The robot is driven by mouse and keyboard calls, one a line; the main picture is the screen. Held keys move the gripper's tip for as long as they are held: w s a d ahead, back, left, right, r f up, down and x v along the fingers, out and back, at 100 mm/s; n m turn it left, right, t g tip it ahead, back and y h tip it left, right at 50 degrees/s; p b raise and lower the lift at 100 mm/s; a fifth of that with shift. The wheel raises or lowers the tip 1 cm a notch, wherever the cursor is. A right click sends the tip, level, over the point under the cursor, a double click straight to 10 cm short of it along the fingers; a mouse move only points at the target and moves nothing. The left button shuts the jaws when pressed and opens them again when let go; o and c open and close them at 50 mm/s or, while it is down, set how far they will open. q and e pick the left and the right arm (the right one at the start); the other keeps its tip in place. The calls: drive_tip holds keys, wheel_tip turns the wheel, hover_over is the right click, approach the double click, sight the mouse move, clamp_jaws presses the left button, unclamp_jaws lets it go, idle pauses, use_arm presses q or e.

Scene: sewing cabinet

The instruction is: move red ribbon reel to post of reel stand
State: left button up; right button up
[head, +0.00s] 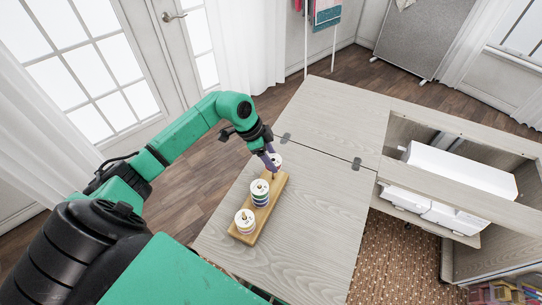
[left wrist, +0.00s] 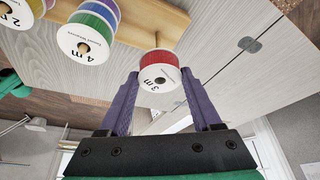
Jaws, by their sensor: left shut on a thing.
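The red ribbon reel (left wrist: 165,62) has a white end face marked "3 m". My left gripper (left wrist: 158,80) is shut on it, one purple finger on each side. In the head view the reel's white top (head: 277,159) shows at the far end of the wooden reel stand (head: 278,186), partly hidden by my left gripper (head: 269,160). In the left wrist view a short post (left wrist: 157,40) shows between the stand (left wrist: 150,18) and the reel, in line with it. I cannot tell whether the post enters the reel. My right gripper is not in view.
The pale wooden tabletop (head: 310,215) is clear right of the stand. An open cabinet section with a white machine (head: 460,170) is at the right.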

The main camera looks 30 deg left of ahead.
use_arm(q)
drive_tip(key=shift+f, duration=0.35)
drive_tip(key=o, duration=1.4)
drive_tip(key=b+v, duration=0.2)
drive_tip(key=v, duration=1.2)
drive_tip(key=shift+a+r+b, duration=0.2)
drive_tip(key=shift+r+b, duration=0.05)
drive_tip(key=shift+b, duration=0.1)
drive_tip(key=shift+s, duration=0.1)
